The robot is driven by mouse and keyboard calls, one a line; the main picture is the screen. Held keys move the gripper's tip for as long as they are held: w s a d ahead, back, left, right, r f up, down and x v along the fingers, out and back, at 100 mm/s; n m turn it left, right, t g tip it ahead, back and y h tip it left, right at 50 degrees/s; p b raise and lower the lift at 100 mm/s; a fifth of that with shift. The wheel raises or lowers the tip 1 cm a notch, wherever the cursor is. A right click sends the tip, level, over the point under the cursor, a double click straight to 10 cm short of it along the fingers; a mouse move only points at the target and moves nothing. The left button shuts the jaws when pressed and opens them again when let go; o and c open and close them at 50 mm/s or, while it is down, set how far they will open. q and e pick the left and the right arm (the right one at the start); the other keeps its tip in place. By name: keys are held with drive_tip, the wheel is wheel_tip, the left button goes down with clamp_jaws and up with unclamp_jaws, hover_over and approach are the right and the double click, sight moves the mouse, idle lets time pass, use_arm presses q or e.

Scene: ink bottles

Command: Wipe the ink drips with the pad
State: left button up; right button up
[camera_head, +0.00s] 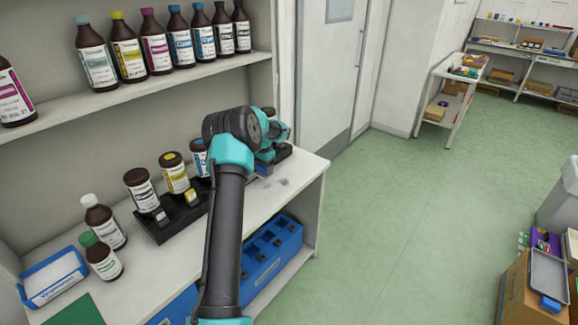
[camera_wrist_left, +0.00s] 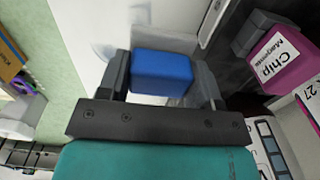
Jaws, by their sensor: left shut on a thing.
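My left gripper (camera_head: 262,168) is over the right end of the white worktop (camera_head: 310,172), partly hidden by my own arm in the head view. In the left wrist view the gripper (camera_wrist_left: 160,82) is shut on a blue pad (camera_wrist_left: 162,72), one finger on each side. The pad is close to the white surface; I cannot tell whether it touches. Grey ink smudges (camera_head: 282,182) mark the worktop just right of the pad in the head view. A faint grey mark (camera_wrist_left: 104,48) also shows left of the pad in the wrist view. My right gripper is not in view.
A black rack (camera_head: 172,228) with ink bottles stands left of my arm. A magenta chip block (camera_wrist_left: 275,62) is close on the right in the wrist view. Loose bottles (camera_head: 103,222) and a blue-white tray (camera_head: 54,277) are farther left. A blue crate (camera_head: 262,262) sits below the worktop.

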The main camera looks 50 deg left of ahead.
use_arm(q)
drive_tip(key=shift+r, duration=1.75)
drive_tip(key=shift+d, duration=0.1)
drive_tip(key=w+d+f+m, duration=0.1)
drive_tip(key=w+d, duration=0.3)
drive_tip(key=d, duration=0.3)
drive_tip(key=w+d+f, duration=0.1)
drive_tip(key=w+d, duration=0.4)
drive_tip(key=d, duration=0.3)
drive_tip(key=w+d+f+m, duration=0.1)
drive_tip(key=w+d, duration=0.1)
drive_tip(key=d, duration=1.7)
drive_tip(key=w+d+f+m, duration=0.1)
drive_tip(key=w+d+m, duration=0.1)
drive_tip(key=d, duration=1.7)
drive_tip(key=shift+w+f+m, duration=0.2)
drive_tip(key=shift+w+m, duration=0.1)
drive_tip(key=shift+w, duration=0.05)
